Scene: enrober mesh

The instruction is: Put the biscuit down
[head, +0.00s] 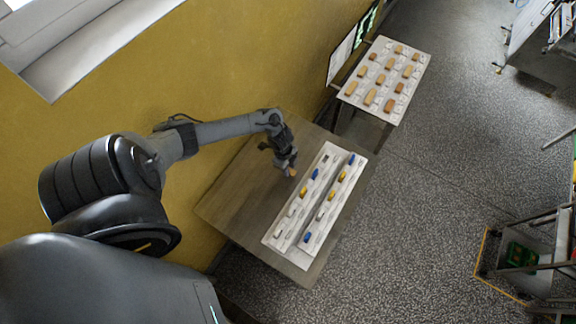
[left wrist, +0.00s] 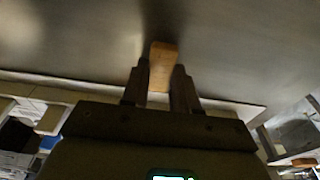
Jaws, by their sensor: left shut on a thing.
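My left gripper (head: 291,170) is over the brown table (head: 240,190), just left of the white strips. It is shut on a tan biscuit (head: 292,173), of which only a little shows in the head view. In the left wrist view the biscuit (left wrist: 162,66) stands out between the two dark fingers (left wrist: 160,88), with its rounded end past their tips. A plain grey-brown surface lies beyond it. I cannot tell whether the biscuit touches the table. My right gripper is not in view.
Two white strips (head: 318,205) with small blue, yellow and pale pieces lie on the table's right part. A white board (head: 384,80) with several biscuits stands on a farther stand. The table's left part is bare. Carts (head: 525,255) stand at the right.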

